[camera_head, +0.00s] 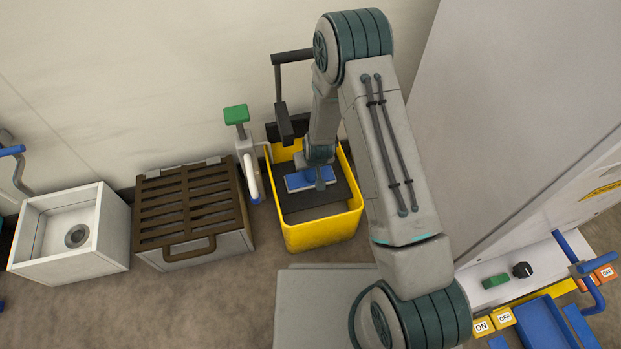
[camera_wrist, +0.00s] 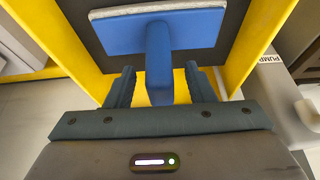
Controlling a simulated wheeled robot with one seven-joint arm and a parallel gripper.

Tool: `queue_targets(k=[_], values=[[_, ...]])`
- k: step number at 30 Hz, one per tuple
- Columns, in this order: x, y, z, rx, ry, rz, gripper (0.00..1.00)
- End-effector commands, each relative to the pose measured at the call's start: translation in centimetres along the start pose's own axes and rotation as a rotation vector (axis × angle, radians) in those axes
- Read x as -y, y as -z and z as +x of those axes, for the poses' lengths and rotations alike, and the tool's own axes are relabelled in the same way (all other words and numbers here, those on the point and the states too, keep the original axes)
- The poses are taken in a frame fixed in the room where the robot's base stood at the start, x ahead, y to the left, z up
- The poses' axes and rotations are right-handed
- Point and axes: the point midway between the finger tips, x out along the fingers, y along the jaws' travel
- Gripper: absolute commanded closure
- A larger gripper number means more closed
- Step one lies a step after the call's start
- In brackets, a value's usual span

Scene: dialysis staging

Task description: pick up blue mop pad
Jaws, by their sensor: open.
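The blue mop pad (camera_head: 308,179) lies inside a yellow bucket (camera_head: 322,232), on a dark surface in it. In the wrist view the pad (camera_wrist: 190,30) has a pale edge and a blue upright handle (camera_wrist: 159,62) reaching toward me. My gripper (camera_wrist: 159,85) is open, with one finger on each side of the handle and a gap visible at both sides. In the head view my gripper (camera_head: 320,170) is down inside the bucket over the pad, and my wrist hides part of it.
A black wringer lever (camera_head: 283,110) rises at the bucket's back. A green-topped dispenser (camera_head: 242,145) stands left of the bucket, then a brown grated box (camera_head: 190,207) and a white sink (camera_head: 72,235). A large grey cabinet (camera_head: 500,120) stands at the right.

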Motion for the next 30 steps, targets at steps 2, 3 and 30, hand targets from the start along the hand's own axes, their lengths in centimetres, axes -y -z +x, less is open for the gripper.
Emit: queue_targets(k=[2,3,30], values=[[0.0,-0.1,1.5,0.000,0.000,0.000,0.51],[0.0,-0.1,1.6,0.000,0.000,0.000,0.51],[0.0,0.6,0.3,-0.002,0.000,-0.001,1.00]])
